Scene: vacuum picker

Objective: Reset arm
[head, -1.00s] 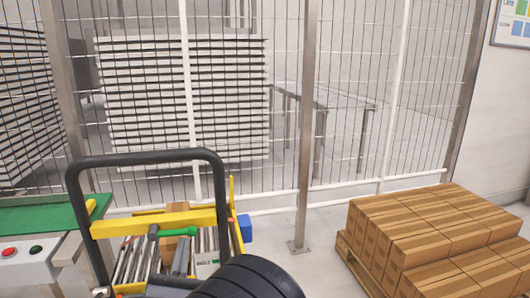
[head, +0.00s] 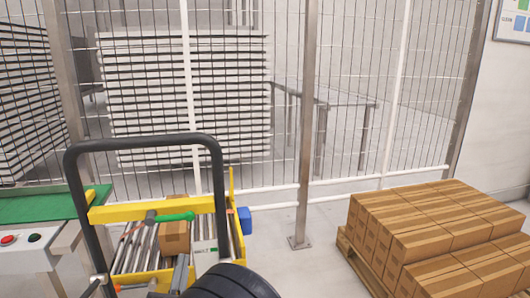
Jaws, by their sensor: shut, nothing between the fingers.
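My gripper is not in view. A black ribbed, rounded part (head: 232,282) rises at the bottom edge and hides part of the conveyor's near end; it looks like part of my arm, but I cannot be sure. A black tubular loop (head: 145,145) stands in front of the conveyor. A green rod-like piece (head: 175,217) shows near the yellow bar.
A brown box (head: 174,239) sits on the roller conveyor (head: 134,252) with yellow sides. A green belt (head: 35,206) and control box (head: 28,249) are at left. Stacked cartons (head: 430,225) on a pallet (head: 358,260) stand right. A mesh fence (head: 305,120) closes the back.

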